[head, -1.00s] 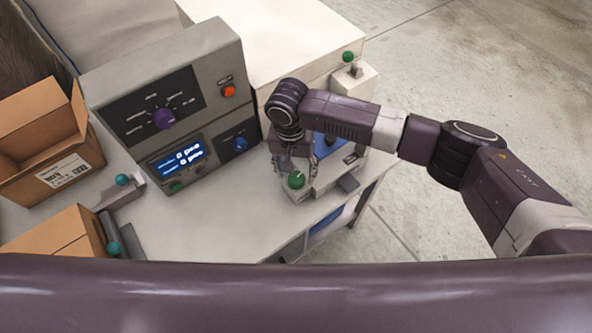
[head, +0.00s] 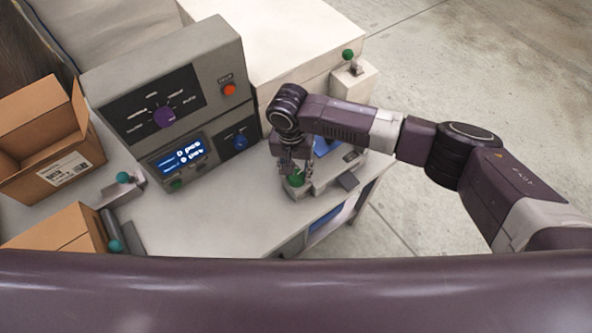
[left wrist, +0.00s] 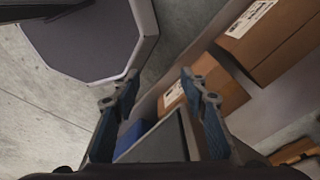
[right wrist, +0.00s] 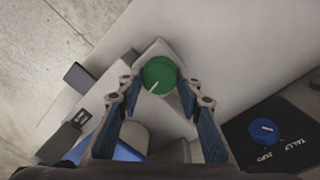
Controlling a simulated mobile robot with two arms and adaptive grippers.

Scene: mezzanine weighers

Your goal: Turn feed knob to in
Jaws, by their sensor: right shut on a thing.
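A round green knob (right wrist: 158,74) with a white pointer line sits on a small pale unit (head: 325,181) at the right end of the bench. No label reading feed is legible beside it. In the right wrist view its pointer line runs toward the lower left. My right gripper (right wrist: 158,86) is shut on the green knob, with one finger on each side; in the head view the fingers (head: 298,170) partly cover the knob. My left gripper (left wrist: 158,86) is open and empty in the left wrist view, and is out of the head view.
The grey console (head: 214,63) carries a purple knob (head: 164,117), a blue knob (head: 240,142), an orange button (head: 229,89) and a lit display. Open cardboard boxes (head: 35,108) stand at left. Another green ball (head: 348,54) tops a post behind. The bench front is clear.

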